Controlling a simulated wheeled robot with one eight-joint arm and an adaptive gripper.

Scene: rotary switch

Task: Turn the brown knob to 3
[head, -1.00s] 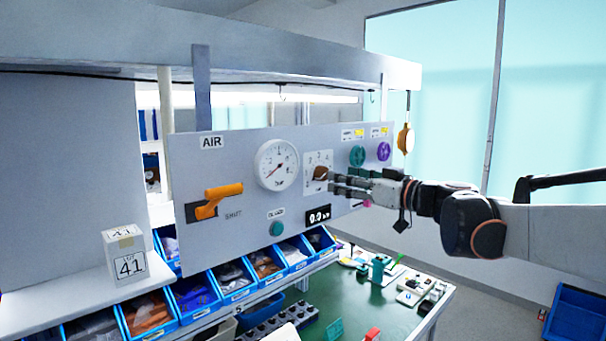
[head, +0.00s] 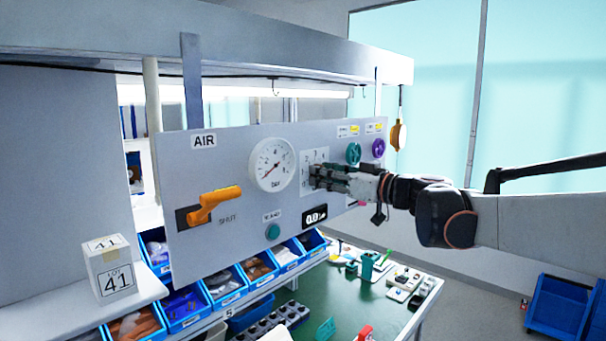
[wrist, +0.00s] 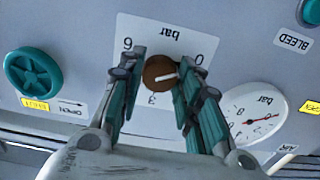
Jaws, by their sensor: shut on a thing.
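The brown knob (wrist: 158,72) sits on a white dial plate (wrist: 190,40) marked 6, 3 and 0 in the wrist view. Its white pointer line points to the right of the picture, on the side between 0 and 3. My gripper (wrist: 160,78) is shut on the knob, one finger on each side. In the head view my gripper (head: 316,176) reaches the dial plate (head: 316,157) from the right and hides the knob.
The panel (head: 230,160) also holds a round gauge (head: 272,165), an orange handle (head: 212,203), a green bleed button (head: 272,231), a green wheel (head: 353,153) and a purple wheel (head: 378,148). Blue bins (head: 222,283) stand below. A white box (head: 110,268) is at left.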

